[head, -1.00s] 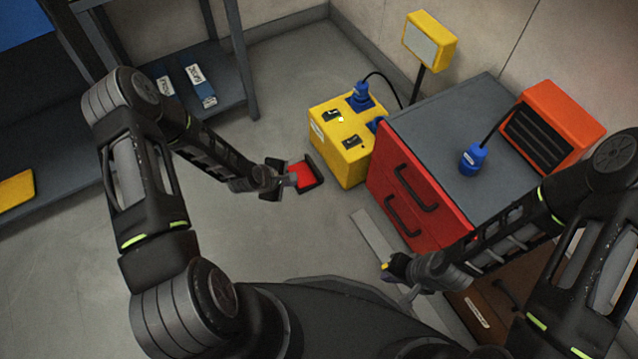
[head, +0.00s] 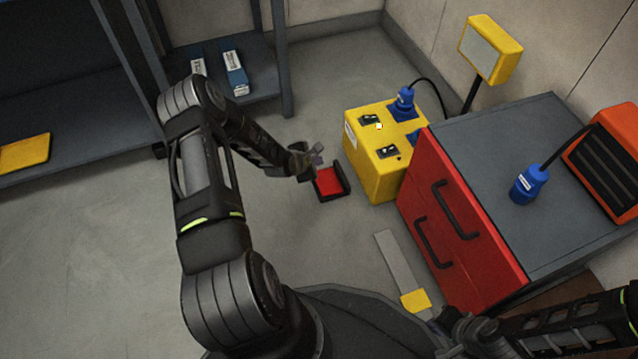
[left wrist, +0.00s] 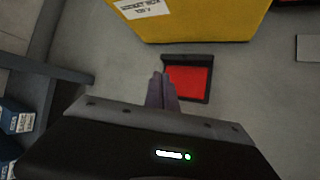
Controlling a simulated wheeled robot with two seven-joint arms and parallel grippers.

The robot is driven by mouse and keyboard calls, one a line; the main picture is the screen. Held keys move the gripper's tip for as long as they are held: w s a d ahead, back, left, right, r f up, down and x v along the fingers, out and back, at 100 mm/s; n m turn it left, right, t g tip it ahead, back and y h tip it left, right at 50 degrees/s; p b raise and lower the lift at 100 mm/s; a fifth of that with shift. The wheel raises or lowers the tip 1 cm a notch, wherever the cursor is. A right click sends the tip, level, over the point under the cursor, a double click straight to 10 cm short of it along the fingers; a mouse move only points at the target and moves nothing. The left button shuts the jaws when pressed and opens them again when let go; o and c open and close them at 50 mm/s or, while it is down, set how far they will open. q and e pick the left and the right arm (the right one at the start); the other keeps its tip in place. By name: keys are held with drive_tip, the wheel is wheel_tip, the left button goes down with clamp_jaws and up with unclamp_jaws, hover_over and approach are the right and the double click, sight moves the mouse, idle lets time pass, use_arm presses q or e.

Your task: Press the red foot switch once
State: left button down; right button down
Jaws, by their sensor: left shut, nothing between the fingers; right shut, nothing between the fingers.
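The red foot switch (head: 329,182) lies on the floor in front of the yellow socket box, a red pedal in a black frame. It also shows in the left wrist view (left wrist: 188,82), just beyond and to the right of my fingertips. My left gripper (head: 317,157) is shut and empty, above the floor at the pedal's upper left edge in the head view; its fingers also show in the left wrist view (left wrist: 161,88). I cannot tell whether it touches the switch. My right gripper (head: 446,325) is at the bottom right, partly out of clear view, apart from the switch.
The yellow socket box (head: 372,165) with a blue plug (head: 404,104) stands right behind the switch. A red cabinet (head: 455,215) stands to the right, with a blue plug (head: 528,186) and an orange unit on top. Grey shelving (head: 262,88) is at the back left. Floor left of the switch is clear.

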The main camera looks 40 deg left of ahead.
use_arm(q)
drive_tip(key=shift+f, duration=0.15)
drive_tip(key=b, duration=0.5)
hover_over(319, 181)
drive_tip(key=s, duration=0.2)
wheel_tip(319, 181, down, 6)
drive_tip(key=shift+d+f, duration=0.1)
drive_tip(key=shift+f, duration=0.15)
drive_tip(key=shift+f+p, duration=0.3)
drive_tip(key=shift+p, duration=0.05)
drive_tip(key=shift+f, duration=0.7)
drive_tip(key=shift+f, duration=0.15)
idle(0.4)
drive_tip(key=shift+f, duration=0.3)
drive_tip(key=shift+f, duration=0.8)
idle(1.2)
drive_tip(key=shift+r+p, duration=0.85)
drive_tip(key=shift+r, duration=0.4)
